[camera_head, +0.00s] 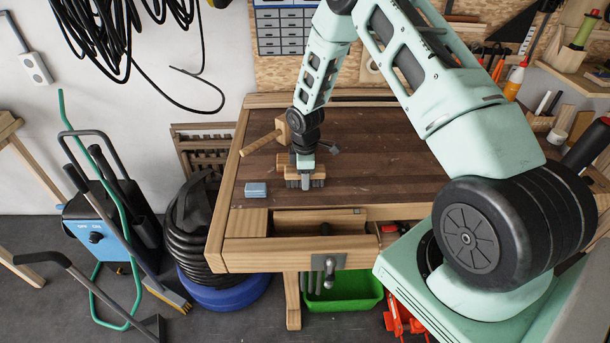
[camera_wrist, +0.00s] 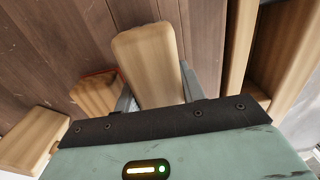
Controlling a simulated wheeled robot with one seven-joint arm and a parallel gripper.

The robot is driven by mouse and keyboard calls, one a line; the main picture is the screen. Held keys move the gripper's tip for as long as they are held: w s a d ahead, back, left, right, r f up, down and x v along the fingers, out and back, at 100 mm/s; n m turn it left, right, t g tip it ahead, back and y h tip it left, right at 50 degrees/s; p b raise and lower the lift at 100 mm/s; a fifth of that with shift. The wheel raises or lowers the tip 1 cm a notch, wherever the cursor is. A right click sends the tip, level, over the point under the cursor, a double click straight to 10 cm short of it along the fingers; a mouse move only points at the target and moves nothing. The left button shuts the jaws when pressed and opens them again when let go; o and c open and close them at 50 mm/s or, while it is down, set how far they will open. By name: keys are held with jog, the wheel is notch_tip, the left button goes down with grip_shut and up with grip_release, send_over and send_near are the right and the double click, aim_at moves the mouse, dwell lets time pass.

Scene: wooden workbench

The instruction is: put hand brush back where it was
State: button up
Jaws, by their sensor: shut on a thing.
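The hand brush (camera_head: 312,174) has a pale wooden body and dark bristles facing down. It is near the front left of the workbench top (camera_head: 380,160). My gripper (camera_head: 304,163) points down from above and is shut on its wooden body. In the wrist view the brush's light wood (camera_wrist: 148,65) fills the space between my two fingers. I cannot tell whether the bristles touch the bench or hang just above it.
A wooden mallet (camera_head: 265,142) lies left of and behind my gripper. A small blue-grey block (camera_head: 255,190) lies left of the brush, near the front edge. The bench's right side is clear.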

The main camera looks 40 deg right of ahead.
jog(key=shift+f, duration=0.3)
jog(key=shift+f, duration=0.15)
jog(key=o, duration=1)
